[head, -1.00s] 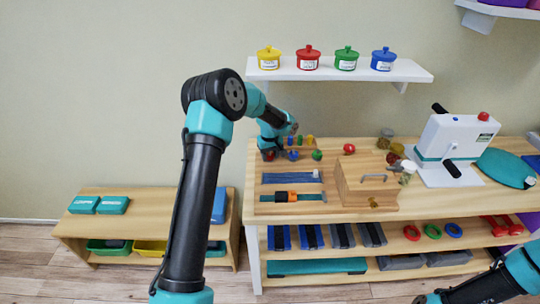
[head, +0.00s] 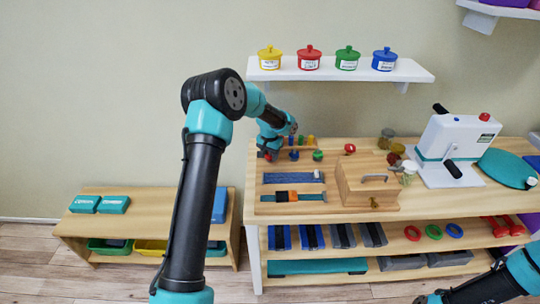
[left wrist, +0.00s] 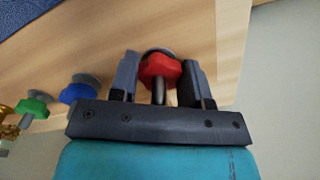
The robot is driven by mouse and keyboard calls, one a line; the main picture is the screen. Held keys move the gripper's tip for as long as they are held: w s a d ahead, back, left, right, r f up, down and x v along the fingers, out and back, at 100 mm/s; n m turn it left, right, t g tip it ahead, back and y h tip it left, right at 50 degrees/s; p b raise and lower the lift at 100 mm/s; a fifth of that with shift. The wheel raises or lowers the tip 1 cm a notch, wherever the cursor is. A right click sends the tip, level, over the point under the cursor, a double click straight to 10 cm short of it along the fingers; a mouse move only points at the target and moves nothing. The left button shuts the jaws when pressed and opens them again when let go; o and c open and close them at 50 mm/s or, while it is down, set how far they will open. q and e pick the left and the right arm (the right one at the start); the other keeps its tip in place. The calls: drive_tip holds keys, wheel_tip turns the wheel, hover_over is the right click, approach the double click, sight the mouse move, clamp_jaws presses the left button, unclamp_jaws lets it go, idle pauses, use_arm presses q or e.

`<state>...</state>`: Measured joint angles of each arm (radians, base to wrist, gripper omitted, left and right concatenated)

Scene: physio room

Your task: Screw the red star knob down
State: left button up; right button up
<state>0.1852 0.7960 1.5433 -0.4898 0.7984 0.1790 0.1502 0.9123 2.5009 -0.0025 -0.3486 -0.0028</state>
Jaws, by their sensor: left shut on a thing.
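The red star knob (left wrist: 160,70) sits between the two dark fingers of my left gripper (left wrist: 158,80) in the left wrist view, with a grey metal stud running through it. The gripper is shut on the knob. In the head view my left gripper (head: 267,153) is at the back left corner of the wooden bench, and a bit of the red knob (head: 268,156) shows there, mostly hidden by the gripper. My right gripper (head: 426,298) is at the bottom edge of the head view, partly cut off; its jaws cannot be made out.
A blue knob (left wrist: 78,91) and a green knob (left wrist: 34,106) stand in a row beside the red one. The bench (head: 330,208) also holds a wooden box (head: 362,188), strap boards and a white crank device (head: 455,140). A shelf with jars (head: 340,70) hangs above.

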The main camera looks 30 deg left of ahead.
sight(269, 154)
use_arm(q)
drive_tip(key=m, duration=0.4)
drive_tip(key=shift+a+r+m, duration=0.1)
drive_tip(key=shift+m, duration=0.2)
drive_tip(key=m, duration=0.3)
drive_tip(key=shift+w+a+m, duration=0.1)
drive_tip(key=shift+m, duration=0.3)
drive_tip(key=m, duration=0.3)
drive_tip(key=shift+w+a+r+m, duration=0.1)
drive_tip(key=shift+w+m, duration=0.05)
drive_tip(key=shift+m, duration=1.95)
drive_tip(key=o, duration=0.9)
drive_tip(key=shift+o, duration=0.2)
wheel_tip(269, 154, up, 7)
drive_tip(key=shift+r, duration=0.15)
